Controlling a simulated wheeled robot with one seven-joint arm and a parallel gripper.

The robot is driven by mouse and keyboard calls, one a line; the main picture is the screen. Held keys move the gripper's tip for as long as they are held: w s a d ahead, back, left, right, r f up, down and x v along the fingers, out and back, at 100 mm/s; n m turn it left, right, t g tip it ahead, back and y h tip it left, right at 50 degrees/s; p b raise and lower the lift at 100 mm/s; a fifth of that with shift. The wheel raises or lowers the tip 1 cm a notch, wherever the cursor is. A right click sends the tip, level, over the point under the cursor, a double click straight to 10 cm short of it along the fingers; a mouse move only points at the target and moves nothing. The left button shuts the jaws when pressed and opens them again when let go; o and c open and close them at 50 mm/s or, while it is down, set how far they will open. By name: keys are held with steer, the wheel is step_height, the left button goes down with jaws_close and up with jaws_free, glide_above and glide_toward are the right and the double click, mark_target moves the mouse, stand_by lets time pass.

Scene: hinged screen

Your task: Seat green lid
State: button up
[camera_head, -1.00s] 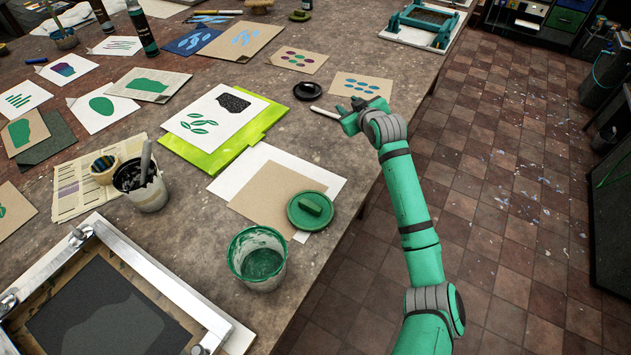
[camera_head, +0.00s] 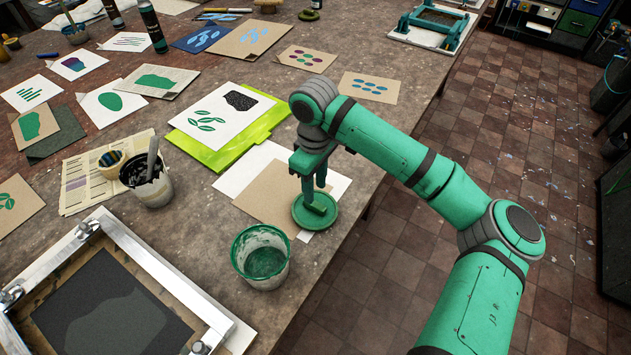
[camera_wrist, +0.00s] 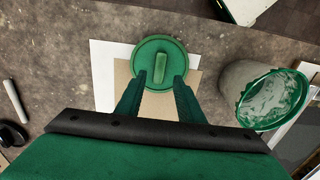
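The green lid (camera_head: 315,213) is a round disc with a raised bar handle. It lies flat on brown and white paper near the table's right edge. In the wrist view the lid (camera_wrist: 160,55) is just beyond my fingertips. My gripper (camera_head: 314,190) points down over the lid, its fingers near the handle. In the wrist view my gripper (camera_wrist: 159,80) is open, with a gap between the fingers and nothing gripped. The pot with green paint (camera_head: 260,258) stands upright and uncovered to the lower left of the lid. It also shows at the right of the wrist view (camera_wrist: 262,95).
A framed screen (camera_head: 115,295) fills the lower left of the table. A pot of black paint (camera_head: 147,183) with a tool in it stands left of the papers. A bright green board (camera_head: 215,155) with a print lies behind. Bare tabletop surrounds the green pot.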

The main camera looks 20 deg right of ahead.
mark_target(315, 203)
step_height(315, 203, down, 6)
steer(key=shift+f, duration=0.1)
jaws_close()
steer(key=shift+r, duration=3.2)
step_height(315, 203, up, 6)
steer(key=shift+r, duration=0.1)
